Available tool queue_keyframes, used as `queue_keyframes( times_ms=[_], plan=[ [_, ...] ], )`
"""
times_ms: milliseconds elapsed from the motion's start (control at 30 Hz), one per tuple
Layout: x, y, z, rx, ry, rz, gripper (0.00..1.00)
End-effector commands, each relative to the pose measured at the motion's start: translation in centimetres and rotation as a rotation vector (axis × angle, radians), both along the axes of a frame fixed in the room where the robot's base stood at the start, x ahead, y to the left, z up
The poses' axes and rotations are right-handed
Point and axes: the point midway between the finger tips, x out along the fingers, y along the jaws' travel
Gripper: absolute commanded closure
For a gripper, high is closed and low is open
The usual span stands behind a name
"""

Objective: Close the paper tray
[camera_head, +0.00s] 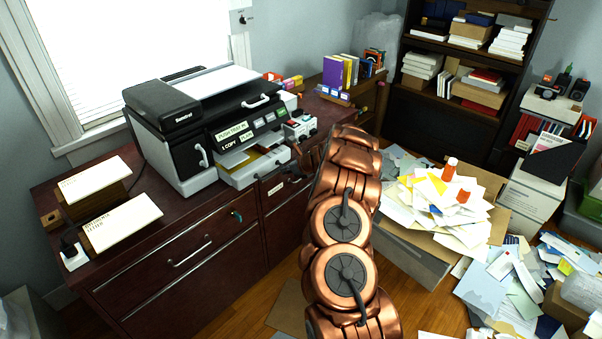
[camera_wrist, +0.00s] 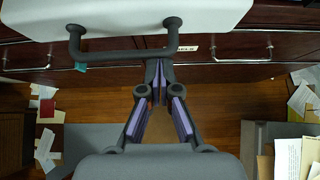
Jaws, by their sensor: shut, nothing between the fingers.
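The paper tray (camera_head: 250,172) is a pale tray that sticks out from the lower front of the printer (camera_head: 195,122), with paper in it. In the wrist view the white tray (camera_wrist: 110,16) is at the top, with a dark grey bar handle (camera_wrist: 110,57) on its front. My gripper (camera_wrist: 160,70) is shut and empty, its fingertips close to the right end of the handle. Whether they touch it I cannot tell. In the head view my copper arm hides most of the gripper, which is just right of the tray.
The printer stands on a dark wooden cabinet (camera_head: 190,275) with drawer handles. Two paper stands sit at its left. A box heaped with loose papers (camera_head: 440,205) is right of my arm, and more papers litter the floor. A dark bookshelf (camera_head: 410,110) stands behind.

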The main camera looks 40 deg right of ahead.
Motion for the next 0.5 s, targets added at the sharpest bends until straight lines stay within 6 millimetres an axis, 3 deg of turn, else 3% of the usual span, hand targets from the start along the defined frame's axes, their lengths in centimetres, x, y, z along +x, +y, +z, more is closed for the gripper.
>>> queue_keyframes(
  times_ms=[267,500],
  plan=[
    [0.5,0.4,0.0,0.001,-0.001,0.004,1.0],
    [-0.4,0.2,-0.4,0.002,-0.003,0.004,1.0]
  ],
)
